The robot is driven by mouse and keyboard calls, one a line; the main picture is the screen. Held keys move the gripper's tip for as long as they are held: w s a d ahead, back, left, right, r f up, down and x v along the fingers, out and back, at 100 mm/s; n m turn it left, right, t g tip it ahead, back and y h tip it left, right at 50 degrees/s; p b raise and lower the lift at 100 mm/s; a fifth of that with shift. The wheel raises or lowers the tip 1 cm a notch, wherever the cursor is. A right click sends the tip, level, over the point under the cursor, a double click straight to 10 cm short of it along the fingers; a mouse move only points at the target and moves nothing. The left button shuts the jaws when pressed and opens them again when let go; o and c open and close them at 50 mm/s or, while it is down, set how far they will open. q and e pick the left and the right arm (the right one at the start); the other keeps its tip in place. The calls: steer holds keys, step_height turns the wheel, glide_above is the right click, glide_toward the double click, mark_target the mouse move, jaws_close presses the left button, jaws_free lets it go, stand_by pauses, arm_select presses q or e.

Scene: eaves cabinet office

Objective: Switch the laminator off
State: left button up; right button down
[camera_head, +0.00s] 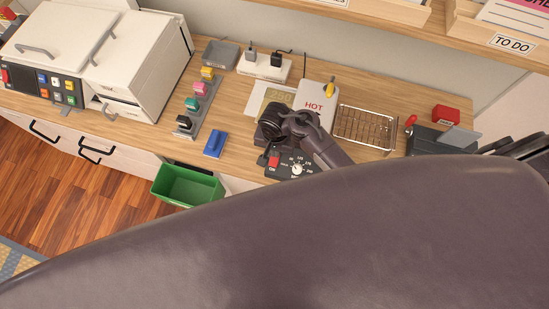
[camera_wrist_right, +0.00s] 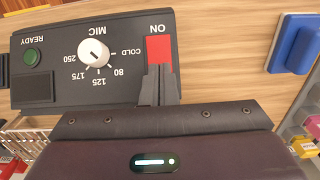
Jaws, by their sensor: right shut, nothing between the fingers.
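The laminator's black control panel (camera_head: 303,172) sits near the front edge of the wooden counter; it also fills the upper left of the right wrist view (camera_wrist_right: 120,80). Its red switch (camera_wrist_right: 159,49), beside the word ON, shows at the panel's end, and also in the head view (camera_head: 273,161). A white dial (camera_wrist_right: 93,52) and a green READY lamp (camera_wrist_right: 32,56) are on the panel. My right gripper (camera_wrist_right: 160,84) is shut and empty, its fingertips at the edge of the red switch; I cannot tell if they touch. My left gripper is not in view.
A pale cover marked HOT (camera_head: 316,98) stands behind my right arm. A wire rack (camera_head: 366,126) is to its right. A blue block (camera_head: 214,143) and a row of coloured stamps (camera_head: 195,103) lie left. A green bin (camera_head: 187,185) is below the counter edge.

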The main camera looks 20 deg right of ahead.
steer(key=shift+s+r+p, duration=0.1)
steer(key=shift+r+p, duration=1.2)
steer(key=shift+p, duration=0.25)
steer(key=shift+a+r, duration=0.1)
step_height(320, 180, up, 4)
steer(key=shift+r, duration=0.1)
